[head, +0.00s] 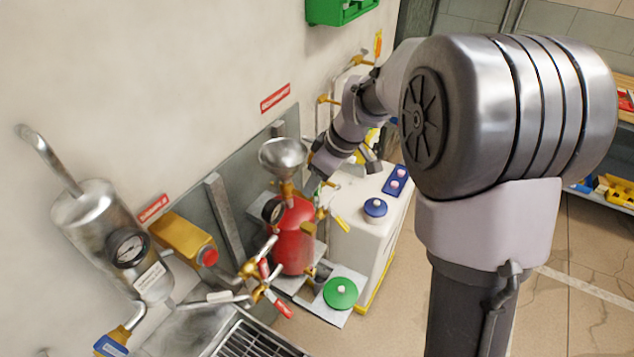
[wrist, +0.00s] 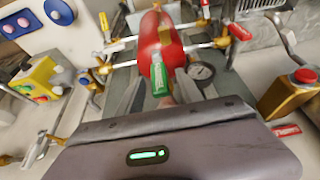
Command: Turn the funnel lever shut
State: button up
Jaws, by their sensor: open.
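The metal funnel (head: 284,154) stands upright on a brass valve (head: 288,190) above the red tank (head: 294,238). The red tank also shows in the wrist view (wrist: 150,38). A green lever handle (wrist: 159,76) with a white label lies in front of the tank in the wrist view, between my open fingers. I cannot tell whether they touch it. My gripper (wrist: 160,88) is just right of the funnel valve in the head view, where its fingertips are hard to make out. The funnel is not clearly visible in the wrist view.
A pressure gauge (head: 273,210) sits beside the tank. Red-handled valves (head: 283,308) and pipes are in front of it. A white cabinet (head: 365,215) with a blue knob (head: 375,207) stands right. A steel cylinder (head: 105,225) and yellow box (head: 183,238) are left.

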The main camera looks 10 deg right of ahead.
grip_shut()
dwell(1.4)
